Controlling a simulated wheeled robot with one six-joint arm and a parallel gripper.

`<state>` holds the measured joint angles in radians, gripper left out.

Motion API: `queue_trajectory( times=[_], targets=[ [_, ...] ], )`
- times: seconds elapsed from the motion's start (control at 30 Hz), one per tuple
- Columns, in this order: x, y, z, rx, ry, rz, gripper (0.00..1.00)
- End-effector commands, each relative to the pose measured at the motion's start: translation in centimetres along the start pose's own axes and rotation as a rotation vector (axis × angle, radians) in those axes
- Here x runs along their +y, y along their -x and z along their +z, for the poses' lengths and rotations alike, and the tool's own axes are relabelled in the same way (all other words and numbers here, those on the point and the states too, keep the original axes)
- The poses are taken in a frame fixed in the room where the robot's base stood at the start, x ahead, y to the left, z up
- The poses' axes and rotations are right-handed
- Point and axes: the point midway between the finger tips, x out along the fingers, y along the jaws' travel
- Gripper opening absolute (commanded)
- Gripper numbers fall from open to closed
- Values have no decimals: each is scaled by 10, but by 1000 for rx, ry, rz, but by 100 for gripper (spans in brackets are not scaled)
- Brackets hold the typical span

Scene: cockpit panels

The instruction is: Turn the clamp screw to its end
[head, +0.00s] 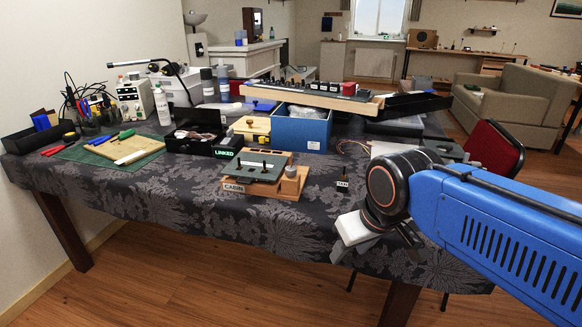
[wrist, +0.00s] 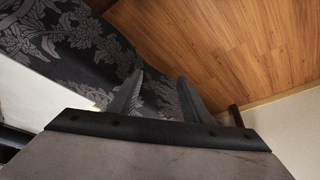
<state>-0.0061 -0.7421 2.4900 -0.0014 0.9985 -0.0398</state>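A wooden fixture labelled CABIN (head: 233,187) stands near the front edge of the cloth-covered table. It carries a grey plate (head: 254,167) with small dark upright knobs or screws on top. I cannot tell for sure which one is the clamp screw. My gripper (head: 352,254) is at the front edge of the table, right of the fixture and apart from it. In the wrist view, my gripper (wrist: 160,76) has its two fingers spread with nothing between them. That view shows only patterned cloth and floor beyond the fingers, not the fixture.
A small black block with a label (head: 343,184) stands right of the fixture. Behind are a blue box (head: 301,133), a black box marked LINKED (head: 190,143) and a long panel of switches (head: 310,92). A cutting board (head: 124,149) lies left. The front cloth around the fixture is mostly clear.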

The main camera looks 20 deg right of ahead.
Motion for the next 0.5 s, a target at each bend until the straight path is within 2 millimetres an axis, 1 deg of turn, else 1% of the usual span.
queue_trajectory(
  times=[0.03, 0.17, 0.3, 0.47, 0.5],
  targets=[
    [0, 8, -14, -12, 27, -2, 43],
    [-1, 32, -56, -54, 128, -9, 43],
    [-2, 57, -102, -104, 246, -23, 43],
    [-4, 81, -155, -157, 381, -44, 43],
    [-5, 86, -168, -171, 415, -51, 43]
  ],
)
